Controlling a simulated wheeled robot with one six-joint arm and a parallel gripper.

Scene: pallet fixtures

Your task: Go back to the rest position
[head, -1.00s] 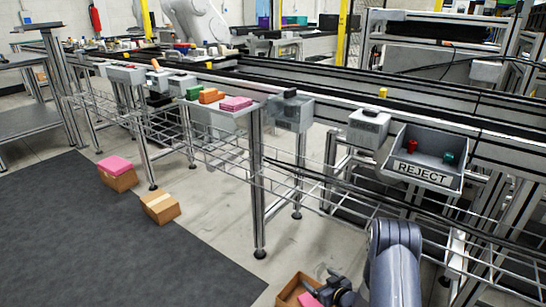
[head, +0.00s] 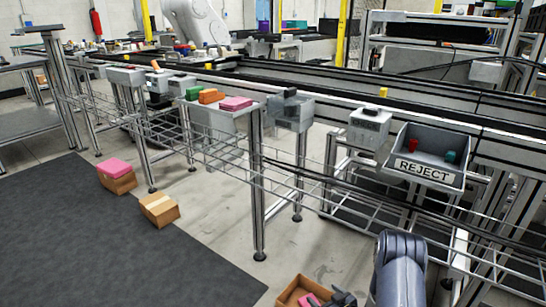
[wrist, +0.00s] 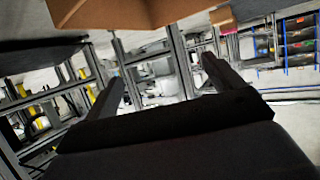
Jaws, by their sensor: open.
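My gripper (head: 342,299) is at the bottom edge of the head view, partly cut off, beside an open cardboard box (head: 297,290) with a pink item (head: 309,299) in it. In the wrist view my gripper (wrist: 165,85) has its two dark fingers spread wide with nothing between them. A brown cardboard surface (wrist: 140,12) fills the top of the wrist view, apart from the fingers.
A grey REJECT bin (head: 430,160) with a red and a green item hangs at the conveyor's right. A small shelf (head: 215,106) holds green, orange and pink blocks. A closed box (head: 159,209) and a box with a pink top (head: 117,178) sit on the floor.

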